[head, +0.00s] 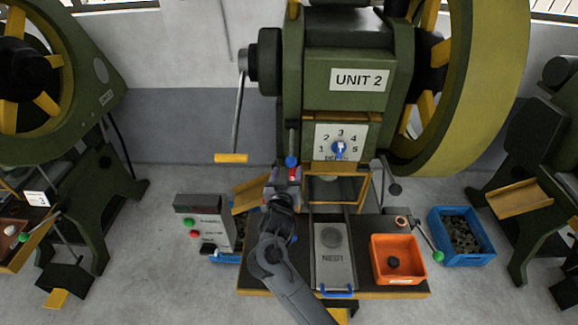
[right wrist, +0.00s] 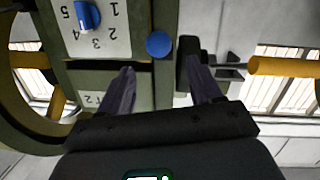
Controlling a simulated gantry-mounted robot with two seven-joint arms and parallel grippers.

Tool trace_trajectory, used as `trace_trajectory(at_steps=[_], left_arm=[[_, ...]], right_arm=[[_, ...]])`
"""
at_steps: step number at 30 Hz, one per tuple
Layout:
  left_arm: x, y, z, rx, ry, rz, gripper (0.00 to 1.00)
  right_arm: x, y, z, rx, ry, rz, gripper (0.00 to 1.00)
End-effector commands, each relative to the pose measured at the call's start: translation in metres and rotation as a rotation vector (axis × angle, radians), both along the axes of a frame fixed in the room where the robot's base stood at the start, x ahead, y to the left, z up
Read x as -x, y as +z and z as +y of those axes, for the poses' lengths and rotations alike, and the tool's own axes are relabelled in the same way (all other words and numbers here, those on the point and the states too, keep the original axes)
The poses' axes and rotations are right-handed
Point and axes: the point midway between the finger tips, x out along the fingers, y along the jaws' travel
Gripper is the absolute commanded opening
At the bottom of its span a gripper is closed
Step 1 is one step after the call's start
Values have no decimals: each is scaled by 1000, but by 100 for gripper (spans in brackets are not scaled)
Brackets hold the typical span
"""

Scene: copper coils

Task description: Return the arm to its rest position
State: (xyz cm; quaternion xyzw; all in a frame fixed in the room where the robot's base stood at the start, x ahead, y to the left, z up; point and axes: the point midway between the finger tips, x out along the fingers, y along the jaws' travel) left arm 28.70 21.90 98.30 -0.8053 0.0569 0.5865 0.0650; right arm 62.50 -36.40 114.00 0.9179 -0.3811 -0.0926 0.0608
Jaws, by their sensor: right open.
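My right arm (head: 285,280) reaches up from the bottom of the head view towards the green press marked UNIT 2 (head: 345,50). My right gripper (head: 289,176) is in front of the press, left of its numbered dial (head: 341,142). In the right wrist view the gripper (right wrist: 160,72) has its two fingers apart, with nothing held between them. A blue ball knob (right wrist: 158,45) shows beyond the fingertips; it also shows just above the gripper in the head view (head: 291,161). I cannot tell how far it is from the fingers. My left gripper is not in view.
A control box (head: 205,222) stands left of my arm. On the press table are a metal plate (head: 333,262) and an orange bin (head: 398,246) holding a dark piece. A blue crate (head: 462,222) stands right. A yellow-handled lever (head: 231,157) hangs left of the press.

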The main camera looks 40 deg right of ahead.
Motion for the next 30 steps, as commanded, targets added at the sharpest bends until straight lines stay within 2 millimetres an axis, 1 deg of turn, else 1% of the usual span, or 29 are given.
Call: trace_trajectory(at_steps=[3,6,19,22,23,26,29,30], left_arm=[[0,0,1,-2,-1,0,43],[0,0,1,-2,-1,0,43],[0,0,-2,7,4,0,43],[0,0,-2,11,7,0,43],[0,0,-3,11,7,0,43],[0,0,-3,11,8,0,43],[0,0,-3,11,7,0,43],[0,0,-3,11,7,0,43]], right_arm=[[7,1,7,0,-1,-1,64],[10,2,9,0,-1,-1,64],[11,2,10,0,-1,0,64],[13,-4,10,0,-1,10,64],[15,-8,10,-1,-1,18,64],[27,-33,7,8,-3,62,64],[51,-72,-1,28,-8,138,64],[66,-90,-7,42,-9,173,64]])
